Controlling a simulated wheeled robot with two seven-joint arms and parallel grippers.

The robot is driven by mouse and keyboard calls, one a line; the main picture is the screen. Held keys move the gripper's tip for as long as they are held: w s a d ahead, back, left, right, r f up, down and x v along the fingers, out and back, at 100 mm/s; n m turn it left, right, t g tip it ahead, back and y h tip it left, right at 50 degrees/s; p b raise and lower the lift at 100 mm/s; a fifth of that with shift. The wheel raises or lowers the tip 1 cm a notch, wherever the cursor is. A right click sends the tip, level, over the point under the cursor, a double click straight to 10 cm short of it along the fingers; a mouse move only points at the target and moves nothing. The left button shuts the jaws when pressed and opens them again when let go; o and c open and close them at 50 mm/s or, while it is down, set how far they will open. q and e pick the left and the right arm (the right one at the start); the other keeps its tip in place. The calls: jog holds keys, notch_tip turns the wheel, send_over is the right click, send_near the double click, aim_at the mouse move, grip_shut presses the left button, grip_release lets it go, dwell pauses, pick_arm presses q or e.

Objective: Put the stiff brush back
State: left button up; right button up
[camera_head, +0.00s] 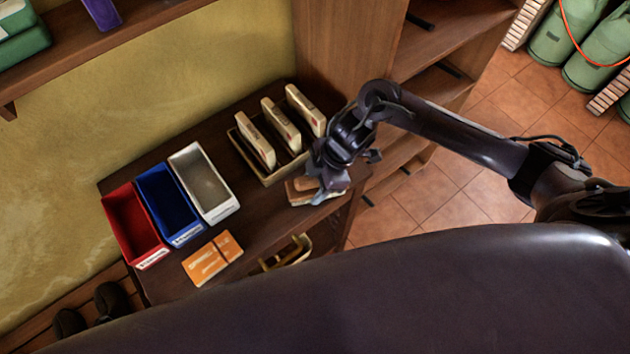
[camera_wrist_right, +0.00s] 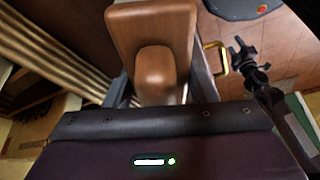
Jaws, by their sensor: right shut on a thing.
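My right gripper (camera_head: 328,182) is over the right end of the dark counter, near the edge. It is shut on a brown wooden thing, which I take to be the stiff brush (camera_head: 302,194). In the right wrist view the brush (camera_wrist_right: 150,28) shows a flat block and a rounded grip between the two fingers. Its bristles are hidden, and I cannot tell whether it touches the counter. My left gripper is not in view.
Left of my gripper is a wooden rack (camera_head: 247,160) with several upright cream blocks. White (camera_head: 225,207), blue (camera_head: 183,235) and red (camera_head: 150,255) bins stand further left. An orange card (camera_head: 212,258) lies in front. A brass handle (camera_head: 290,252) and open shelves (camera_head: 450,50) are nearby.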

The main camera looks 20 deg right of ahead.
jog(key=shift+f, duration=0.2)
jog(key=o, duration=0.9)
jog(key=shift+o, duration=0.2)
jog(key=shift+r, duration=0.1)
jog(key=shift+r, duration=0.15)
jog(key=v, duration=1.2)
